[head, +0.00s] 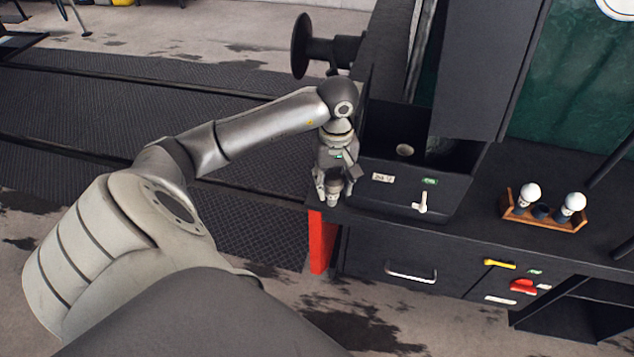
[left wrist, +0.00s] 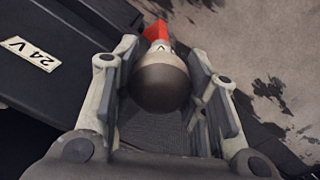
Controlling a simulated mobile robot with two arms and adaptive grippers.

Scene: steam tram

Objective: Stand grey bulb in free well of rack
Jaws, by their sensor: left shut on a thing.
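My left gripper (head: 331,189) hangs beside the left side of the black open box, near the left end of the dark counter. In the left wrist view my left gripper (left wrist: 165,105) is shut on the grey bulb (left wrist: 160,85), whose round dark grey end faces the camera. In the head view the bulb is mostly hidden by the fingers. The wooden rack (head: 545,222) stands on the counter at the right. It holds two white bulbs (head: 530,193) (head: 573,204) in its outer wells, with a dark empty well (head: 541,211) between them. My right gripper is not in view.
A red post (head: 321,241) stands below the gripper. Counter between box and rack is clear.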

